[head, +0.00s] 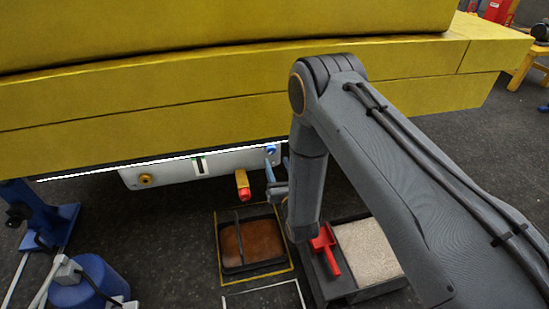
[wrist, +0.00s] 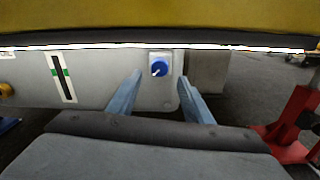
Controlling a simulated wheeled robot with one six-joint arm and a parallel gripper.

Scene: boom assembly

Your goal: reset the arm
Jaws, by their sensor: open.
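My gripper (wrist: 160,98) is open and empty in the wrist view, its two blue-grey fingers apart. Between and beyond the fingertips is a blue rotary knob (wrist: 159,67) with a white mark, on a light grey panel (wrist: 112,80). I cannot tell how far the fingertips are from the knob. In the head view my gripper (head: 277,177) is partly hidden behind my arm, in front of the panel's right end. The knob (head: 271,150) shows there just above the fingers.
A big yellow boom (head: 150,95) spans overhead, close to my arm. An orange-yellow part with a red end (head: 243,186) hangs below the panel. A brown-filled tray (head: 253,245), a red tool (head: 326,252) and a blue stand (head: 45,220) are below.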

